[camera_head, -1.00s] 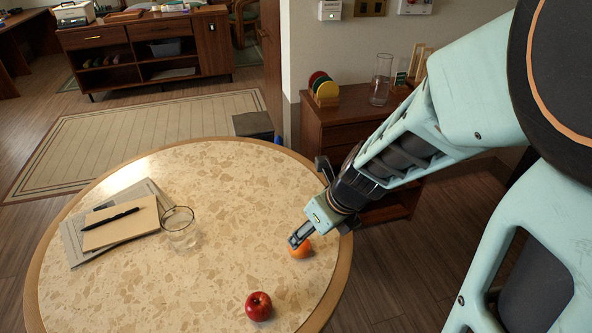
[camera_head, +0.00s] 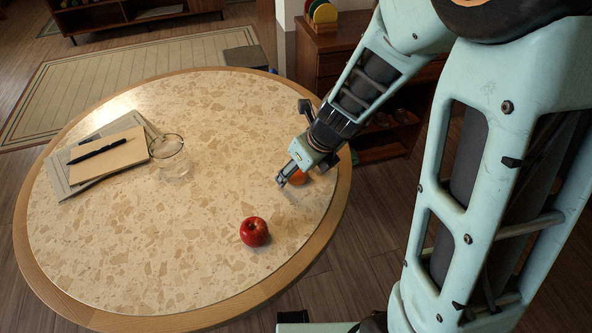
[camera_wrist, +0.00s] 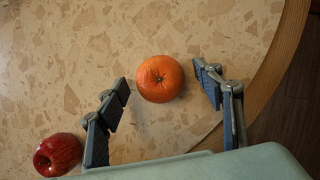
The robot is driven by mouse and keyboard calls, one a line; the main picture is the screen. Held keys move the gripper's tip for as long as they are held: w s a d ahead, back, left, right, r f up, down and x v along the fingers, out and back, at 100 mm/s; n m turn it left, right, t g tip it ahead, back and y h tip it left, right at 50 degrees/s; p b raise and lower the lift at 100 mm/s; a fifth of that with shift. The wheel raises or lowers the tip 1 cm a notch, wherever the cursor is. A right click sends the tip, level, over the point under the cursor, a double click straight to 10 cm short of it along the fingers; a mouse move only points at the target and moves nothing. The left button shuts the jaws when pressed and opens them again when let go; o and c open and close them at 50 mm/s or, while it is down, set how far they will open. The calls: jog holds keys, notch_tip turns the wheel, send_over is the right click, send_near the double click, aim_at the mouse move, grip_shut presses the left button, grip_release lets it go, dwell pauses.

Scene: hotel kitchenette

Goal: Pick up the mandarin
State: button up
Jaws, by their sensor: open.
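The mandarin (camera_wrist: 160,79) is a round orange fruit with its stem end up, resting on the round speckled table (camera_head: 150,240) near its right edge. In the head view the mandarin (camera_head: 299,177) is partly hidden behind my gripper (camera_head: 284,181). In the wrist view my gripper (camera_wrist: 166,92) is open and empty. One finger is on each side of the mandarin, with a visible gap on both sides. I cannot tell the exact height of the fingertips above the table.
A red apple (camera_head: 254,232) lies on the table near the mandarin, outside the left finger in the wrist view (camera_wrist: 58,154). A clear glass (camera_head: 169,157) and a notepad (camera_head: 107,160) with a black pen stand farther left. A brown cabinet (camera_head: 325,60) is behind the table.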

jog(key=shift+r, duration=0.1)
jog(key=c, duration=1.3)
jog(key=shift+o, duration=0.2)
jog(key=shift+r, duration=0.15)
